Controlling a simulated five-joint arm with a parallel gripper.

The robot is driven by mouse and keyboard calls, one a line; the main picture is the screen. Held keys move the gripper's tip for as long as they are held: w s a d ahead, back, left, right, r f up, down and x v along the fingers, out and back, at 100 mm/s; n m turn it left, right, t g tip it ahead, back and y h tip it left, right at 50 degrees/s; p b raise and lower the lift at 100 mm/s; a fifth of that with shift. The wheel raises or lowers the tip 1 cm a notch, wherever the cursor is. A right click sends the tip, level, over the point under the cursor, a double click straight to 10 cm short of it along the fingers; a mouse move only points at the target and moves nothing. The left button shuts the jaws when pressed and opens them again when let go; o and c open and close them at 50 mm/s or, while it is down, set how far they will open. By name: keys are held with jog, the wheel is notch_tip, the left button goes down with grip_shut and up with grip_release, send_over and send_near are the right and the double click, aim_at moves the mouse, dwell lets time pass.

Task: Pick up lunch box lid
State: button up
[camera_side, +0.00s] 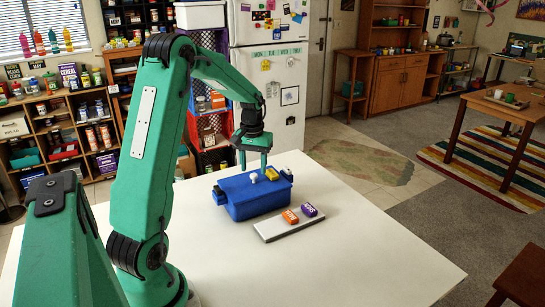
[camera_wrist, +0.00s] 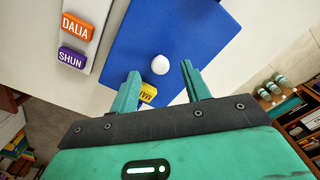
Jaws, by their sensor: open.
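The blue lunch box (camera_side: 258,203) stands shut on the white table. Its flat blue lid (camera_side: 235,183) has a round white knob (camera_side: 254,177) in the middle. In the wrist view the lid (camera_wrist: 190,25) fills the centre, and the knob (camera_wrist: 160,64) shows between my fingertips. My gripper (camera_side: 253,165) points down just above the lid, open, with one finger on either side of the knob; it also shows in the wrist view (camera_wrist: 160,71). A yellow name tag (camera_side: 272,174) lies on the lid, partly hidden by a finger in the wrist view (camera_wrist: 148,92).
A pale strip (camera_side: 275,231) in front of the box holds an orange tag reading DALIA (camera_side: 290,216) and a purple tag reading SHUN (camera_side: 309,210). Dark clips (camera_side: 219,195) sit at the box ends. The right and front of the table (camera_side: 370,235) are clear.

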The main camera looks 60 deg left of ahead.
aim_at(254, 180)
jog(key=shift+f, duration=1.4)
grip_shut()
